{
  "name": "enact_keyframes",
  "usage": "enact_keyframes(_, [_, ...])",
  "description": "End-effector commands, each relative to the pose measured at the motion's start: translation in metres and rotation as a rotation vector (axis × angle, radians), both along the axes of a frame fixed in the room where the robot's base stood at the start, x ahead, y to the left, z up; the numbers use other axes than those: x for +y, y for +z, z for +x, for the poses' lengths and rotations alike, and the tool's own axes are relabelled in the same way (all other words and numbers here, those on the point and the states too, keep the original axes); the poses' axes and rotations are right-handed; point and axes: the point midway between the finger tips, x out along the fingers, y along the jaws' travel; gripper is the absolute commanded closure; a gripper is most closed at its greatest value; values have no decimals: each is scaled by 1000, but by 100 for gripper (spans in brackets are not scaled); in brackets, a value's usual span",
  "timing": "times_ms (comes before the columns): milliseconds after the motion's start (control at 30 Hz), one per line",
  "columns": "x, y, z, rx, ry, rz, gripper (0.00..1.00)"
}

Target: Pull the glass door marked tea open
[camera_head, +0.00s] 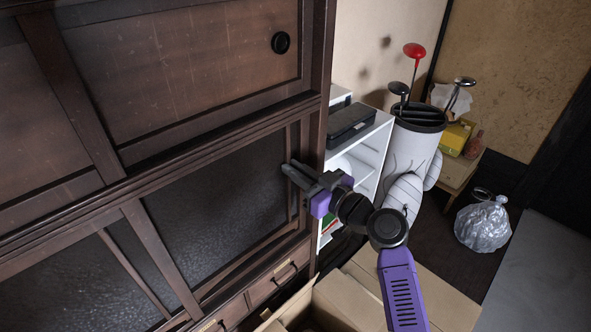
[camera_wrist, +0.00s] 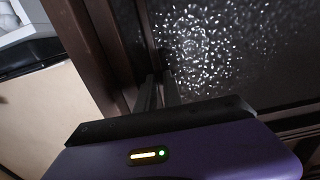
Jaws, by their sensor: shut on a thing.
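A dark wooden cabinet has two framed panes of dark textured glass in its lower part. The right glass door (camera_head: 215,205) is by the cabinet's right post, and the left glass door (camera_head: 85,290) is lower left. I can read no tea mark on either. My gripper (camera_head: 291,170) is at the right frame edge of the right door, its fingers shut on that edge or a small pull there, which they hide. In the wrist view, my gripper's fingers (camera_wrist: 160,90) meet the dark frame beside the speckled glass (camera_wrist: 220,50). The right door looks closed.
Upper wooden panels have a round black pull (camera_head: 281,42). Small drawers (camera_head: 275,280) sit below the glass. A white shelf (camera_head: 365,150), a golf bag (camera_head: 412,150) and an open cardboard box (camera_head: 345,300) crowd the right. A plastic bag (camera_head: 484,225) lies on the floor.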

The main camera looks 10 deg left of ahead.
Motion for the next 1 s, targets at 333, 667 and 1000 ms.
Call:
enact_keyframes(333, [-1,0,0,0,-1,0,100])
enact_keyframes(667, [-1,0,0,0,-1,0,100])
enact_keyframes(1000, [5,0,-7,0,1,0,100])
